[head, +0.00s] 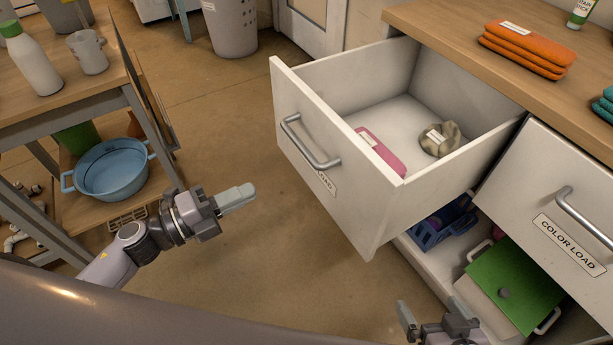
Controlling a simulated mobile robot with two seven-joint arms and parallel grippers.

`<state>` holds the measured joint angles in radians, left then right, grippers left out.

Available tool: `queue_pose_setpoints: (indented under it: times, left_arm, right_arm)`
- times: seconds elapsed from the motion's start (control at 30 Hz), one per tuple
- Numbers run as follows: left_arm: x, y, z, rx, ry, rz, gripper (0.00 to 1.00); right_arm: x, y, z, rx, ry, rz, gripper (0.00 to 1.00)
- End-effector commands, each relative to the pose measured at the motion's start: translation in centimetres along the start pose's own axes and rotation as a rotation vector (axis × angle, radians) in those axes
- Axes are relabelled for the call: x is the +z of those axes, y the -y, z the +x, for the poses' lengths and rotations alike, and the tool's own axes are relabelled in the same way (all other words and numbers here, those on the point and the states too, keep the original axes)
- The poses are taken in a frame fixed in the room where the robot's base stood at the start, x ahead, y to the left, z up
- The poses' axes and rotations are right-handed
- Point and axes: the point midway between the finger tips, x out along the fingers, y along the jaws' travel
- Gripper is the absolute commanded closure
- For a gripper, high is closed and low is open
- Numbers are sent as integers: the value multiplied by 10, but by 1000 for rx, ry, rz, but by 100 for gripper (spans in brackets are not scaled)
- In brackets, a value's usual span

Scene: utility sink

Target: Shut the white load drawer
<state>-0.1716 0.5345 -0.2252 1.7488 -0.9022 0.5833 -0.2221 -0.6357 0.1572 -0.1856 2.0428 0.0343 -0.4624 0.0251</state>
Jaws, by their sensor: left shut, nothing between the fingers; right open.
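The white load drawer (358,213) is pulled far out of the cabinet, with a grey bar handle (308,146) and a label partly hidden behind the handle. Inside lie a folded pink cloth (380,152) and a crumpled beige-grey cloth (440,139). My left gripper (249,192) is shut and empty, left of the drawer front and apart from it, with its fingers pointing right. My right gripper (428,312) is open at the bottom edge of the view, below the drawer, and partly cut off.
Below are a blue basket (440,226) and a green board (514,285). Orange folded towels (527,49) lie on the wooden counter (440,22). A shelf cart with a blue tub (111,168) stands left. The floor between is clear.

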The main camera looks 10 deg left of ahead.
Motion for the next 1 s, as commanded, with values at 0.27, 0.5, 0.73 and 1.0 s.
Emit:
queue_pose_setpoints:
  times: [0.27,0.5,0.73,1.0]
  left_arm:
    - [0,1,28,1,-11,15,100]
    - [-1,1,76,0,-10,12,100]
    - [-1,0,117,1,-9,11,100]
    - [-1,-1,139,4,-8,11,100]
  right_arm:
    - [-2,0,0,0,-2,1,0]
    - [-2,0,0,0,-3,2,0]
    - [0,0,2,1,-5,7,0]
    - [1,0,3,2,-5,8,0]
